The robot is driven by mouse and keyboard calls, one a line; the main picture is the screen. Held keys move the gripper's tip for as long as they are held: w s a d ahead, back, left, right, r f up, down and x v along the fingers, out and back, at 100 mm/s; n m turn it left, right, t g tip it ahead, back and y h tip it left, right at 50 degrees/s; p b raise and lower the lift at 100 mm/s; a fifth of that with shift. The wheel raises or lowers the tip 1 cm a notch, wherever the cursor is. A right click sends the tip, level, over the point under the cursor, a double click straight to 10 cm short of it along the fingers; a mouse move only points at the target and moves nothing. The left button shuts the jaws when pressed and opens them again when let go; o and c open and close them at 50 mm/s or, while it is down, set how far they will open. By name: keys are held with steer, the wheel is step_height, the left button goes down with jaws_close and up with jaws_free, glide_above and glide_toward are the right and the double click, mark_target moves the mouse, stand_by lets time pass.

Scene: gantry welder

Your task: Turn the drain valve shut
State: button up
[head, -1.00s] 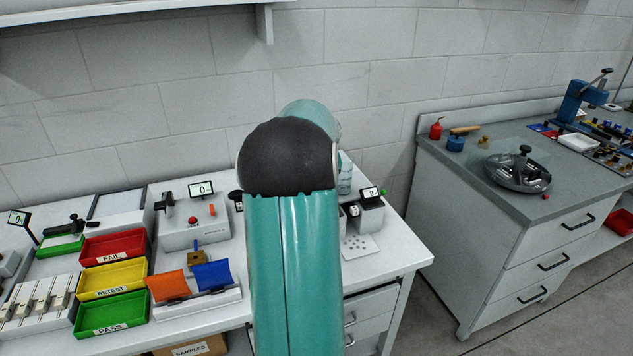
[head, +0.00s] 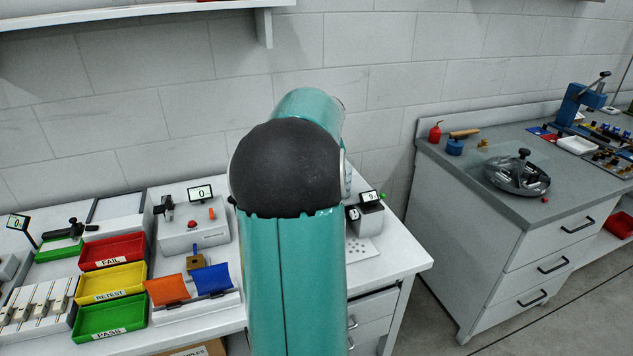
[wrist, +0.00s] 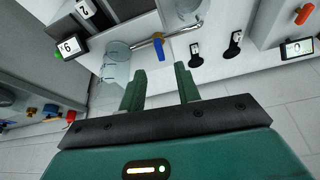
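The drain valve shows in the wrist view as a blue lever handle (wrist: 166,51) on a thin metal pipe (wrist: 148,41). My gripper (wrist: 160,70) is open and empty, its two green fingers apart. The blue handle appears between and just beyond the fingertips, and no contact shows. A clear vessel (wrist: 113,62) stands left of the fingers, by the pipe's end. In the head view my teal arm hides the valve and the gripper.
In the wrist view, a small display (wrist: 70,46) is left of the vessel and black hooked parts (wrist: 232,44) are right of the valve. In the head view, red (head: 112,251), yellow (head: 112,283) and green (head: 110,316) trays stand left of my arm.

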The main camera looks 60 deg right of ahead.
steer(key=v, duration=0.7)
steer(key=o, duration=0.6)
steer(key=w+m+g, duration=0.6)
steer(key=w+m, duration=0.3)
steer(key=m, duration=0.9)
steer(key=shift+y, duration=0.4)
steer(key=x, duration=0.9)
steer(key=d+x, duration=0.1)
steer(key=x, duration=0.4)
steer(key=shift+s+r, duration=0.15)
steer(key=shift+s, duration=0.2)
